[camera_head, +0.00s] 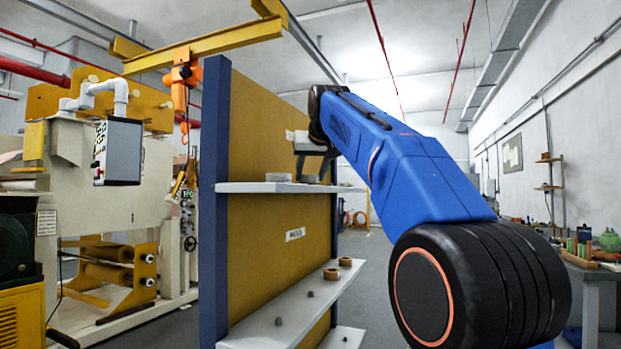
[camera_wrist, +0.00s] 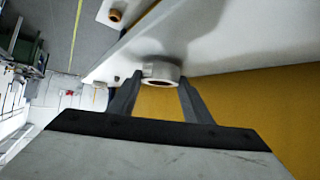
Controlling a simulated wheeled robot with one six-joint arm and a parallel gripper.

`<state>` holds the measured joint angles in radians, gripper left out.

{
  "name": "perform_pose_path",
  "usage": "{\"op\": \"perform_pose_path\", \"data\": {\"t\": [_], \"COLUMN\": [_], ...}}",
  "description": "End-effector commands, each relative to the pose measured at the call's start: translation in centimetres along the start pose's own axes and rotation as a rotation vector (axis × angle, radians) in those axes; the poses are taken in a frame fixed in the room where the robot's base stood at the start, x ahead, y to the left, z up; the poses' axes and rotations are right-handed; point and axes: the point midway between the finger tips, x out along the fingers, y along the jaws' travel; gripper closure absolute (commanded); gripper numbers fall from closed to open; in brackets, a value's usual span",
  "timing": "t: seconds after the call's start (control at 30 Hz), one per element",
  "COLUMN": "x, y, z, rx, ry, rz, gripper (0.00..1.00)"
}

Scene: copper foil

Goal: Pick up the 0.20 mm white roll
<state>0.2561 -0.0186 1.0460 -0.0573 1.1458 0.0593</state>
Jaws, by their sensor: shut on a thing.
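A white roll (camera_wrist: 160,72) with a round open core is between the two fingers of my gripper (camera_wrist: 161,80) in the wrist view. The fingers are shut on its sides. Any thickness marking on it is too small to read. In the head view my gripper (camera_head: 314,165) reaches down over the upper white shelf (camera_head: 245,187), partly hidden by my arm. A small pale roll (camera_head: 310,179) shows below the fingers there. I cannot tell whether the held roll still touches the shelf.
Another grey-white roll (camera_head: 278,177) lies on the upper shelf, left of my gripper. The lower shelf (camera_head: 285,318) carries brown rolls (camera_head: 331,274) and small grey pieces. A yellow back panel (camera_head: 265,130) stands close behind, with a blue post (camera_head: 214,200) at left.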

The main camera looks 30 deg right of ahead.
Motion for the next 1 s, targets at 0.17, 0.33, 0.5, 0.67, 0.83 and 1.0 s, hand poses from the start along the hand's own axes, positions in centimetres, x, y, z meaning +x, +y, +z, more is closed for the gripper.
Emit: {"op": "perform_pose_path", "data": {"t": [0.17, 0.33, 0.5, 0.67, 0.83, 1.0], "x": [-1.2, -2.6, -3.8, -4.5, -5.0, -5.2], "y": [0.0, 0.0, 0.0, 0.0, 0.0, 0.0], "z": [-2.0, -4.2, -5.8, -6.8, -7.4, -7.5], "rx": [0.0, 0.0, 0.0, 0.0, 0.0, 0.0], "ry": [0.003, 0.003, 0.003, 0.003, 0.002, 0.001], "rz": [0.0, 0.0, 0.0, 0.0, 0.0, 0.0], "gripper": [0.78, 0.78, 0.78, 0.78, 0.78, 0.78]}}
